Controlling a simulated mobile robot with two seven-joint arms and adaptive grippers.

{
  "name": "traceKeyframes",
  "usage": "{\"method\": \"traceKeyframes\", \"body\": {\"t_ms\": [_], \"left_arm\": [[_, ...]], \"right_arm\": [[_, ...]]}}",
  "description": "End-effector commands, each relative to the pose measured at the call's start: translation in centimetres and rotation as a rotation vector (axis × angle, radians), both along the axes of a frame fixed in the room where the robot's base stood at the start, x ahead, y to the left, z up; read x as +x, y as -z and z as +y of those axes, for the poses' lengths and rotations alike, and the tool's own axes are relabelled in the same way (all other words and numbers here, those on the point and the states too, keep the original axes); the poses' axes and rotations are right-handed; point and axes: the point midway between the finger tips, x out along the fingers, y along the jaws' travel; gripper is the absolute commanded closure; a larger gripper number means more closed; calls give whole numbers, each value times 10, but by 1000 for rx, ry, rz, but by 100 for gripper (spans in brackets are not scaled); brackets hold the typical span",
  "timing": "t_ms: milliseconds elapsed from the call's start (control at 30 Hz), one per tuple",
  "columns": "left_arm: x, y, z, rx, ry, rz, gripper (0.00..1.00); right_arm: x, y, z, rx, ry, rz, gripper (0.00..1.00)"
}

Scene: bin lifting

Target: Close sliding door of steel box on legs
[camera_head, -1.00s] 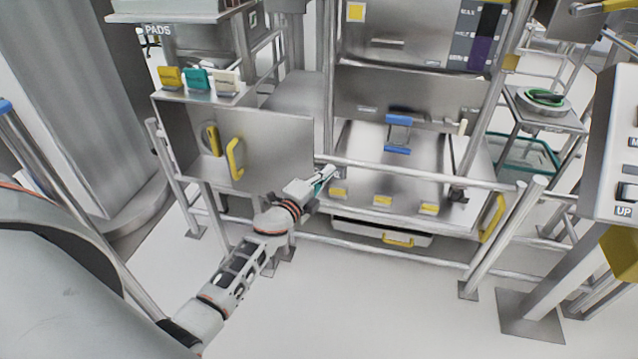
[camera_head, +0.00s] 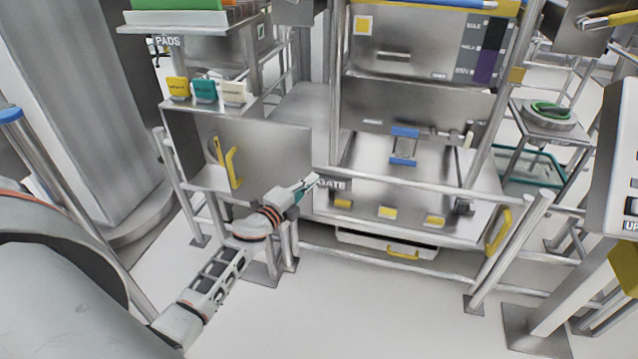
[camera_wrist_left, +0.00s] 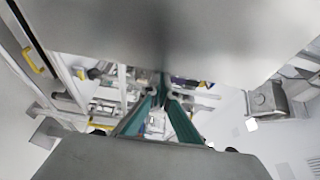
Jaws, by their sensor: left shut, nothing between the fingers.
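The steel box on legs (camera_head: 178,138) stands at the left of the head view. Its sliding door (camera_head: 275,150) is a plain steel panel with a yellow handle (camera_head: 232,168). The door covers the middle and right of the front, and a gap shows at the left end. My left gripper (camera_head: 311,182) is shut and empty, with its fingertips at the door's lower right edge; whether they touch it is unclear. In the left wrist view its teal fingers (camera_wrist_left: 160,105) lie close together below a large grey surface. My right gripper is not in view.
Yellow, teal and white tags (camera_head: 205,91) stand on top of the box. A steel rail (camera_head: 420,190) runs to the right, in front of a tray table with yellow labels (camera_head: 388,212). A post (camera_head: 508,250) stands at right. The floor in front is clear.

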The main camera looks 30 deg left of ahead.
Motion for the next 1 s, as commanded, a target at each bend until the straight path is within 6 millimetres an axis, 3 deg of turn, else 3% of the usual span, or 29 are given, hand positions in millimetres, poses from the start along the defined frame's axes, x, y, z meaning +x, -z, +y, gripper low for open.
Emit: {"method": "traceKeyframes", "body": {"t_ms": [300, 600, 800, 1000], "left_arm": [[-23, 4, 94, 7, -5, 4, 100], [-41, 6, 171, 5, -4, 7, 100], [-48, 4, 201, 3, -3, 5, 100], [-51, 1, 213, 0, -3, 2, 100]], "right_arm": [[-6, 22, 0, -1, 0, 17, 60], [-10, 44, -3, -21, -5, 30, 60], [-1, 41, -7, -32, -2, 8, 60], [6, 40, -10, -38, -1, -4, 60]]}}
